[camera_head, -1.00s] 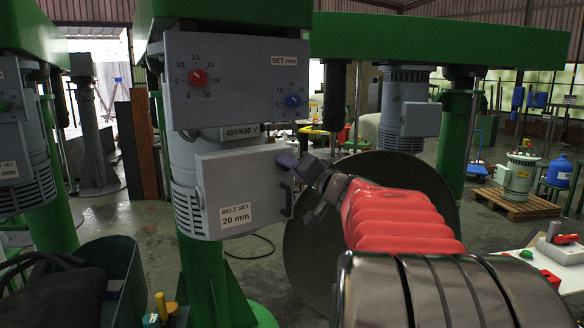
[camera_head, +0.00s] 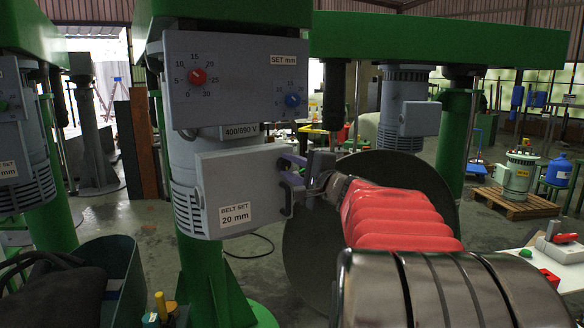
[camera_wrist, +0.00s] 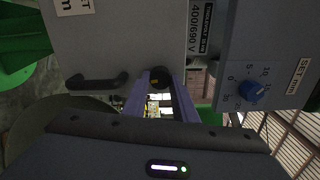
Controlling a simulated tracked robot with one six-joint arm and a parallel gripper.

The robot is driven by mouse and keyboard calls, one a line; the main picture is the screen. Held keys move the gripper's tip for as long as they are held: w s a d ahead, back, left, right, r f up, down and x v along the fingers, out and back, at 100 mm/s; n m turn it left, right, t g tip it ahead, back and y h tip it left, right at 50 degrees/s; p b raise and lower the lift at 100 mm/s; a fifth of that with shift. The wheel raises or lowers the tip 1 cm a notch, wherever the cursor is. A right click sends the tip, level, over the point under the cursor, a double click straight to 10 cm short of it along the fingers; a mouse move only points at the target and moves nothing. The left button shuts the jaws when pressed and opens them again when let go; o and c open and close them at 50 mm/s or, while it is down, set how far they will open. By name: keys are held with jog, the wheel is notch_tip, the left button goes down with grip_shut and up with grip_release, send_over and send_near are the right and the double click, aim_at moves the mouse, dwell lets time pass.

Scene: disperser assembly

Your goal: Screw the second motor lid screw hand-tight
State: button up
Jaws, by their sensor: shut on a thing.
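The grey motor lid (camera_head: 238,190), labelled BELT SET 20 mm, stands at the middle left in the head view, on the front of the motor (camera_head: 183,160). My gripper (camera_head: 283,163) is at the lid's upper right corner. In the wrist view the purple fingers of my gripper (camera_wrist: 160,80) are shut on a dark round screw head (camera_wrist: 159,75) with a small yellow mark. The screw sits at the lid's edge (camera_wrist: 120,45). Its thread is hidden.
The lid's black handle (camera_wrist: 95,82) is close to the fingers in the wrist view. A panel with a red dial (camera_head: 197,77) and a blue dial (camera_head: 292,100) is above the lid. A large dark disc (camera_head: 400,180) stands behind my arm.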

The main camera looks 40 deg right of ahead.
jog(key=m, duration=0.6)
jog(key=shift+f+m, duration=0.3)
jog(key=shift+f, duration=0.05)
jog(key=m, duration=0.6)
jog(key=o, duration=1)
jog(key=shift+a+r, duration=0.1)
jog(key=shift+o, duration=0.2)
